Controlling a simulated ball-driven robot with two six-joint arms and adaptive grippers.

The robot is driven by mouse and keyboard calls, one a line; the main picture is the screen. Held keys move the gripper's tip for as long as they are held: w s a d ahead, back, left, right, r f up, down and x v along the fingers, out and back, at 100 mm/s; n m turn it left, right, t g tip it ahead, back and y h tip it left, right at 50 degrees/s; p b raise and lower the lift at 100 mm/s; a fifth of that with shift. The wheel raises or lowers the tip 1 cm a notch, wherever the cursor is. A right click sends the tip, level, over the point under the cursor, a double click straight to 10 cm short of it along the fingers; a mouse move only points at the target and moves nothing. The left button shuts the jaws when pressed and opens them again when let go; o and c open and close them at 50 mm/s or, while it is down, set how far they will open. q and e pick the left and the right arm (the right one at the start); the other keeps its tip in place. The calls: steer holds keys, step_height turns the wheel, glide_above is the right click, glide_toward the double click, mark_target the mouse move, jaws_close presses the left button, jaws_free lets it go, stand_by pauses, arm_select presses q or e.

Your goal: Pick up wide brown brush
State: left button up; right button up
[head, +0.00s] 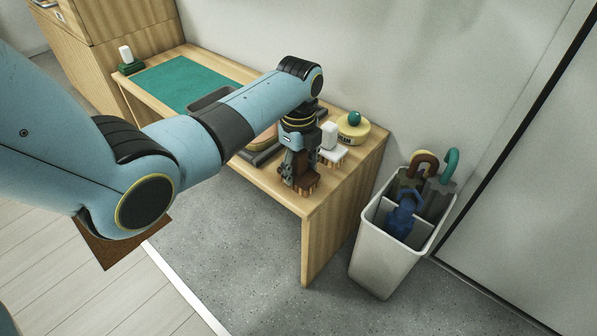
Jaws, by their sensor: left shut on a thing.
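The wide brown brush (309,187) is near the front right corner of the wooden bench (345,190), its bristles pointing down. My left gripper (297,172) reaches down from above and is shut on the brush. Its fingers hide most of the brush's upper part. I cannot tell whether the bristles touch the bench top. My right gripper is not in view.
A white brush (329,140) stands right beside the gripper. Behind it is a round yellow container (354,133) with a teal knob. A green mat (183,84) covers the bench's left part. A white bin (380,258) holding umbrellas stands right of the bench.

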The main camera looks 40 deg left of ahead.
arm_select(q)
steer(key=c, duration=0.4)
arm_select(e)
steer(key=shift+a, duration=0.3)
arm_select(q)
steer(key=shift+r, duration=0.1)
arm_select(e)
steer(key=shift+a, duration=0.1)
arm_select(q)
steer(key=shift+r, duration=0.3)
step_height(320, 180, up, 4)
steer(key=p, duration=0.2)
steer(key=shift+w+p, duration=0.1)
steer(key=shift+p, duration=0.25)
steer(key=d+r+p, duration=0.3)
steer(key=d+r, duration=0.3)
steer(key=d, duration=0.5)
steer(key=shift+d+r+p, duration=0.15)
steer(key=shift+d+p, duration=0.15)
steer(key=shift+d, duration=0.05)
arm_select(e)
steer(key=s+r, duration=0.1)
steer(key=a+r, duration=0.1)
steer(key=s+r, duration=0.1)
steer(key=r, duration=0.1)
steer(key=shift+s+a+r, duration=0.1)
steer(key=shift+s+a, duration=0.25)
